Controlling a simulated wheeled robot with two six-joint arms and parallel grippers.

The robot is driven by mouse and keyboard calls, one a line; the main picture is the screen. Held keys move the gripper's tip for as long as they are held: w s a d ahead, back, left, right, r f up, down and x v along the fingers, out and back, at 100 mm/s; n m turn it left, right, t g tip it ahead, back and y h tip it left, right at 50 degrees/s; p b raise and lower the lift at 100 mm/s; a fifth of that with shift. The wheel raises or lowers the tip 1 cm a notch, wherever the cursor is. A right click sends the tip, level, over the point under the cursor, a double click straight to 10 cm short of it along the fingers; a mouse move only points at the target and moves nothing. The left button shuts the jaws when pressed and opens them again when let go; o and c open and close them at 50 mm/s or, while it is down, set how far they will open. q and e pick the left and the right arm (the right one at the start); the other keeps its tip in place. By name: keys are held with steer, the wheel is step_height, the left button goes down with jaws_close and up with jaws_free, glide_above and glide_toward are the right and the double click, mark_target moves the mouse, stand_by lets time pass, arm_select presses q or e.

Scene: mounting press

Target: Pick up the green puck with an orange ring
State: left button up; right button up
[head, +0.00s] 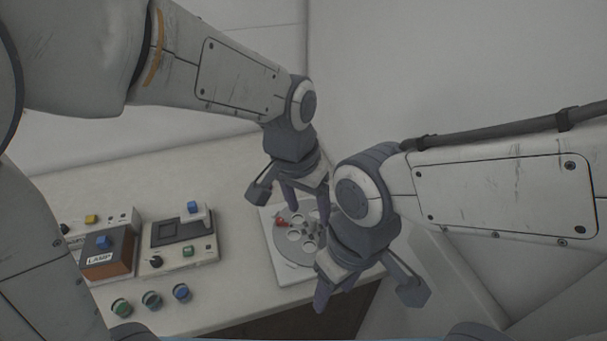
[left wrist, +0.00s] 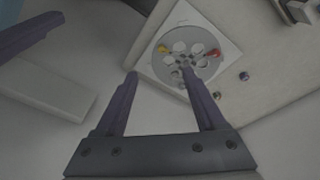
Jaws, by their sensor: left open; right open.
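Three small round pucks stand in a row at the table's front left in the head view: a green one (head: 121,307), a teal-green one (head: 152,299) and a blue one (head: 182,292). I cannot make out an orange ring on any of them. My left gripper (head: 305,203) is open and empty above the round plate, away from the pucks; its fingers also show in the left wrist view (left wrist: 160,80). My right gripper (head: 358,284) is open and empty, lower and nearer, at the table's right end.
The grey round plate (head: 283,249) with several holes and a red piece (head: 281,222) lies under my grippers. The lamp box (head: 108,262) and a control unit (head: 184,251) stand behind the pucks. A white wall (head: 450,70) bounds the right side. Table between pucks and plate is clear.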

arm_select(q)
steer(key=w+f+t+b, duration=0.1)
steer(key=w+f, duration=0.5)
steer(key=w, duration=0.5)
steer(key=w+f+n+t+b, duration=0.1)
steer(key=w+f+b, duration=0.1)
steer(key=w+f, duration=0.4)
steer(key=w+a+f+b, duration=0.1)
steer(key=w+f, duration=0.6)
steer(key=w, duration=0.8)
steer(key=shift+w+a+f+n+t+b, duration=0.1)
steer(key=shift+w+n+t+b, duration=0.25)
steer(key=shift+b, duration=0.25)
steer(key=x, duration=0.1)
steer(key=p+x, duration=0.1)
steer(key=x, duration=0.2)
steer(key=shift+w+a+f+p, duration=0.2)
steer(key=shift+f+p, duration=0.05)
steer(key=shift+p, duration=0.05)
steer(key=shift+w+d+f, duration=0.1)
steer(key=shift+w+f, duration=0.1)
steer(key=shift+f, duration=0.4)
jaws_close()
arm_select(e)
step_height(320, 180, down, 5)
